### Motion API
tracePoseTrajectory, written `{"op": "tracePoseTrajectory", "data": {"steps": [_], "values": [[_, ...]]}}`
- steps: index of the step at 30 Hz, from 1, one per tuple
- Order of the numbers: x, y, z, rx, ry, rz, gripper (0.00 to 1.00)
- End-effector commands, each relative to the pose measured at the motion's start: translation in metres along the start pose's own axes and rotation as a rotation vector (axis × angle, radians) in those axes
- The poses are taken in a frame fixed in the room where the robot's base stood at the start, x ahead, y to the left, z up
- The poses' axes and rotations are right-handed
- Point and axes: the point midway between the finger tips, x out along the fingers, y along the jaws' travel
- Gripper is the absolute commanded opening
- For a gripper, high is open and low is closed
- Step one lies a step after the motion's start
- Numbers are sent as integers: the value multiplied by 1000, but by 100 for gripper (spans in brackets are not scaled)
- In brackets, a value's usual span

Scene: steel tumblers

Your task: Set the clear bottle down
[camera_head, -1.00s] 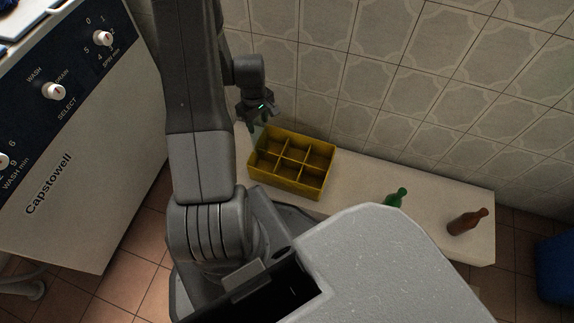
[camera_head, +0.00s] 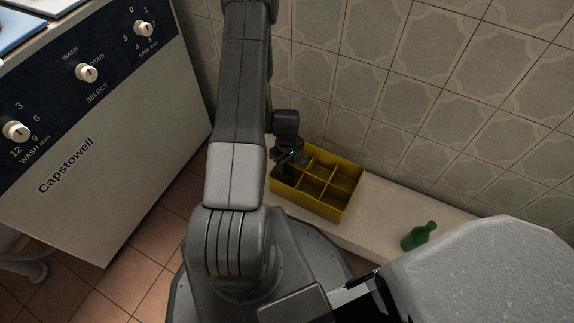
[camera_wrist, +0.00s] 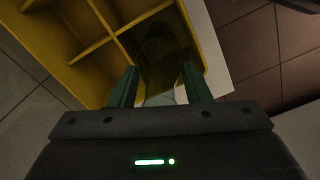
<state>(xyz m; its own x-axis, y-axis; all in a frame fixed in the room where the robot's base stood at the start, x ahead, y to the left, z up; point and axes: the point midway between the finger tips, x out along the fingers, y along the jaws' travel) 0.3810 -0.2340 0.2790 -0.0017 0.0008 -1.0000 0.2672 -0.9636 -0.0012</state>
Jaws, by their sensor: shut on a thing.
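A yellow crate (camera_head: 338,213) with several compartments stands on the pale ledge. My gripper (camera_head: 290,160) is over the crate's left end. In the wrist view its two fingers (camera_wrist: 159,78) are shut on the clear bottle (camera_wrist: 160,98), which is see-through and hard to make out. The crate (camera_wrist: 70,80) fills the upper left there, and the bottle lines up with a corner compartment. How deep the bottle sits, and whether it touches the crate floor, I cannot tell. In the head view my arm and gripper mostly hide the bottle.
A tiled wall rises behind the ledge. A white washing machine (camera_head: 110,165) stands at left. The ledge between crate and green bottle is clear.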

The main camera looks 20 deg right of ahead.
Motion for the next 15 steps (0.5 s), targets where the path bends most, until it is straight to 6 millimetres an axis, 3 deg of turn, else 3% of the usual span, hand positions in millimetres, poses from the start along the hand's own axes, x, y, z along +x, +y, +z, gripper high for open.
{"op": "tracePoseTrajectory", "data": {"steps": [1,11,12,15], "values": [[7,0,0,0,0,0,0],[10,0,0,0,1,1,0],[8,0,0,0,1,1,49],[8,0,0,0,0,0,66]]}}
